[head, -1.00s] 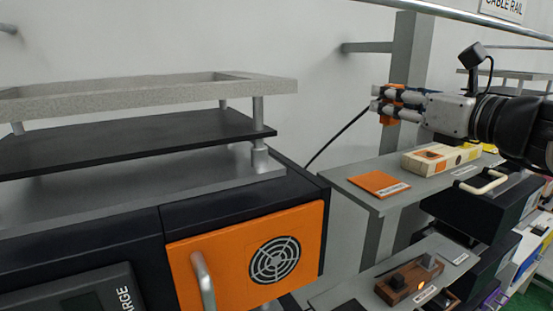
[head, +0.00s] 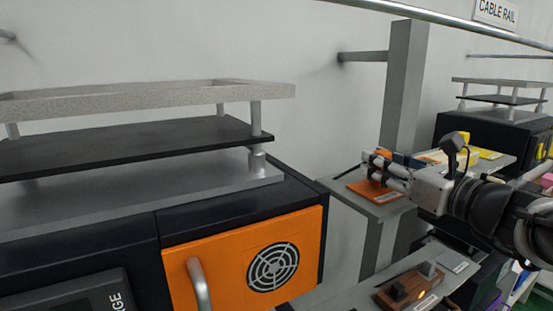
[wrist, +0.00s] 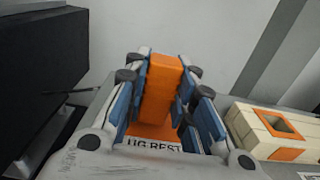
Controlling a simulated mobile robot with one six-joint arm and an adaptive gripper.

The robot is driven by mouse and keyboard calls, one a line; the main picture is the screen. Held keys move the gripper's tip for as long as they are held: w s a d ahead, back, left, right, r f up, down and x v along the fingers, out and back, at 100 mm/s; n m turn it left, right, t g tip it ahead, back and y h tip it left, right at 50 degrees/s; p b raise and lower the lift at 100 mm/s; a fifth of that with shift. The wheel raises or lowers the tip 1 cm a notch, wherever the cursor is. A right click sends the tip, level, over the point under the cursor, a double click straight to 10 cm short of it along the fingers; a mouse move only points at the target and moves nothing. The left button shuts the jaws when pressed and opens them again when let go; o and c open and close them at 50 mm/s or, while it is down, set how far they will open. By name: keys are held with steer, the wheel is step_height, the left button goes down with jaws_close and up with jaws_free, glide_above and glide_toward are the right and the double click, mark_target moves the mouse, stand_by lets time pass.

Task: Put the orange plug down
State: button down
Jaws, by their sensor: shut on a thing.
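The orange plug (wrist: 161,88) stands between the two blue-padded fingers of my gripper (wrist: 162,100) in the wrist view, and the fingers are shut on it. In the head view my gripper (head: 378,166) is low over the orange rest pad (head: 363,190) on the grey shelf. The plug is mostly hidden by the fingers there. The pad, with lettering partly covered, also shows below the plug in the wrist view (wrist: 150,132). I cannot tell whether the plug touches the pad.
A cream socket block with an orange-edged opening (wrist: 270,128) stands on the shelf right of my gripper. A dark cabinet with an orange vented door (head: 245,262) stands at the left. A brown switch block (head: 405,288) is on the lower shelf.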

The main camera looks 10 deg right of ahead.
steer(key=shift+f, duration=0.15)
steer(key=c, duration=1.3)
jaws_free()
steer(key=shift+c, duration=0.2)
steer(key=shift+r, duration=0.2)
steer(key=b+v, duration=0.1)
steer(key=v, duration=1.1)
